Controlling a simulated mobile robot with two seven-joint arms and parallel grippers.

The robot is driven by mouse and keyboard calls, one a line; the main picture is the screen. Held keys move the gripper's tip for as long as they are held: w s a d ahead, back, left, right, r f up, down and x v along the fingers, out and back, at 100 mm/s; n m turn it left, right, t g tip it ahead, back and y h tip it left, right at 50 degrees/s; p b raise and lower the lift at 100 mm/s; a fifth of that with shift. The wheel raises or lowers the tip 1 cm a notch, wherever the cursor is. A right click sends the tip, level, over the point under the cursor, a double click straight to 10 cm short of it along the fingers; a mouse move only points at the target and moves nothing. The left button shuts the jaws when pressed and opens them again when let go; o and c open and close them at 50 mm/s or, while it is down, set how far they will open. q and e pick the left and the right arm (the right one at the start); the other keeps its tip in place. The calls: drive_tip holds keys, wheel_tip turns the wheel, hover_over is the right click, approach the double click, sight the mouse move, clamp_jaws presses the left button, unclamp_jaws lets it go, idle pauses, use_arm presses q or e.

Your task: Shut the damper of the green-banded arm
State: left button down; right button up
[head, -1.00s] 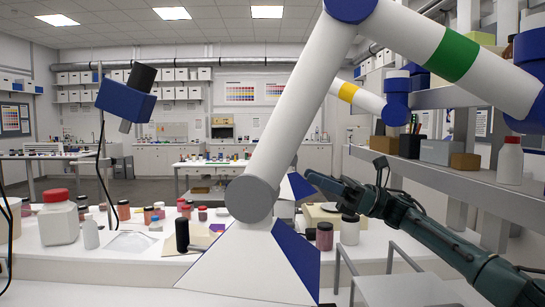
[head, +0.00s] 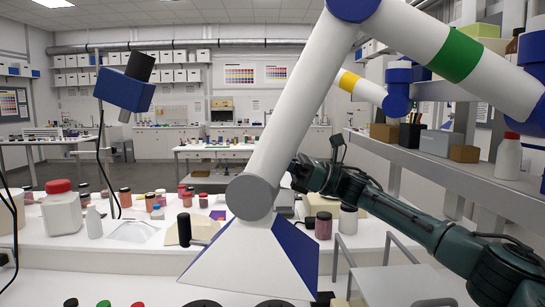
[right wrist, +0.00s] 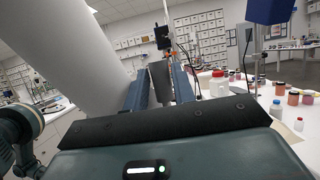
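The green-banded arm is a white jointed tube with a green band (head: 454,55), a grey joint (head: 251,197) and a white-and-blue hood (head: 240,260) hanging over the bench. A black grip (head: 184,229) on a thin stem shows at the hood's left side; it looks like the damper handle, but its setting cannot be read. My right gripper (right wrist: 160,84) has its two fingers apart in the right wrist view, with a grey shape seen between them that I cannot identify. In the head view it is mostly hidden behind the white tube. My left gripper is not in view.
A yellow-banded arm (head: 348,83) hangs behind. A red-capped jar (head: 61,208) and several small jars stand on the white bench. A shelf (head: 450,170) lies at the right above my right arm. A blue box lamp (head: 125,90) hangs at the left.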

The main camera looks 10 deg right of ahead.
clamp_jaws()
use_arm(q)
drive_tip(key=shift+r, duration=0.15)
use_arm(e)
drive_tip(key=shift+r, duration=0.1)
drive_tip(key=h+p, duration=0.1)
drive_tip(key=a+h+p, duration=0.1)
drive_tip(key=shift+w+r+m+h, duration=0.2)
drive_tip(key=shift+r+m+h, duration=0.1)
drive_tip(key=shift+w+a+f, duration=0.1)
drive_tip(key=shift+f, duration=0.05)
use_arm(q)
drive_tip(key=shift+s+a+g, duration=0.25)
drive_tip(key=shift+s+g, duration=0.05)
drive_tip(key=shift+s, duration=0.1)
